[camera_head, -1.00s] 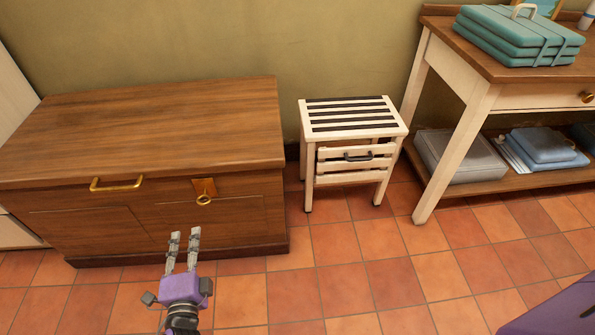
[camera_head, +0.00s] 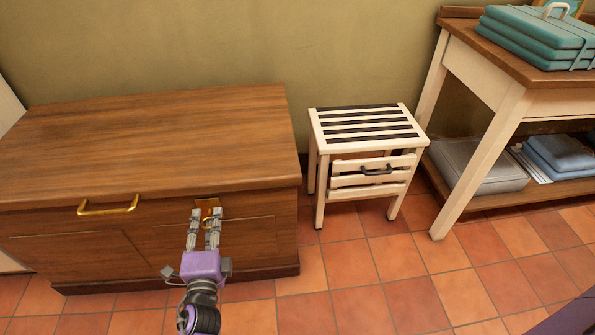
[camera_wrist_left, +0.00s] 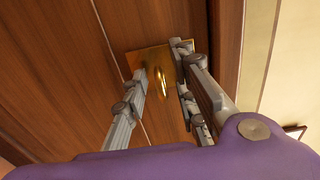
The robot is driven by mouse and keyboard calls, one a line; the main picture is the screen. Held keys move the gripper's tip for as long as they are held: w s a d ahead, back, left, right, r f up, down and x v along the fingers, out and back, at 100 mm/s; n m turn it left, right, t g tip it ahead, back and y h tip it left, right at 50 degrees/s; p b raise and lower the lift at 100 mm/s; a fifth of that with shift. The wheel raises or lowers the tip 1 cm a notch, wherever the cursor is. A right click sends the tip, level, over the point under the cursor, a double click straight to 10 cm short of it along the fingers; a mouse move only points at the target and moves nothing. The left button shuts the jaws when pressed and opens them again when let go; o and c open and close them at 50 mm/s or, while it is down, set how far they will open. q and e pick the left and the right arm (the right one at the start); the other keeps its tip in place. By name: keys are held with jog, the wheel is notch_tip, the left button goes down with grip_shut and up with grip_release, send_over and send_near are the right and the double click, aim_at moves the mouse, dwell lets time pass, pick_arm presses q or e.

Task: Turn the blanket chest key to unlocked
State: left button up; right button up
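The wooden blanket chest (camera_head: 130,150) stands at the left in the head view, lid closed. Its brass key (camera_head: 207,223) sits in a brass lock plate (camera_head: 208,204) on the front, right of the handle. My left gripper (camera_head: 205,215) is at the lock, with its fingers apart on either side of the key. In the left wrist view the key (camera_wrist_left: 160,72) stands between the two open fingertips, in front of the lock plate (camera_wrist_left: 140,57). Whether a finger touches the key I cannot tell. My right gripper is not in view.
A brass handle (camera_head: 108,207) sticks out from the chest front, left of the lock. A white slatted stool (camera_head: 365,118) with a small drawer stands right of the chest. A table (camera_head: 500,85) holding teal cases (camera_head: 530,35) is further right. Tiled floor (camera_head: 350,265) is open in front.

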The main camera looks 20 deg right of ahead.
pick_arm(q)
jog(key=shift+r, duration=0.1)
jog(key=shift+c, duration=0.5)
grip_shut()
jog(key=shift+n, duration=0.3)
jog(key=n+p, duration=0.1)
jog(key=n, duration=0.2)
jog(key=shift+n, duration=0.3)
jog(key=n+p, duration=0.1)
jog(key=n, duration=0.2)
jog(key=shift+n, duration=0.3)
jog(key=n+p, duration=0.1)
jog(key=n, duration=0.4)
jog(key=shift+n+p, duration=0.3)
jog(key=shift+p, duration=0.05)
jog(key=shift+n+p, duration=0.35)
jog(key=shift+n, duration=1.85)
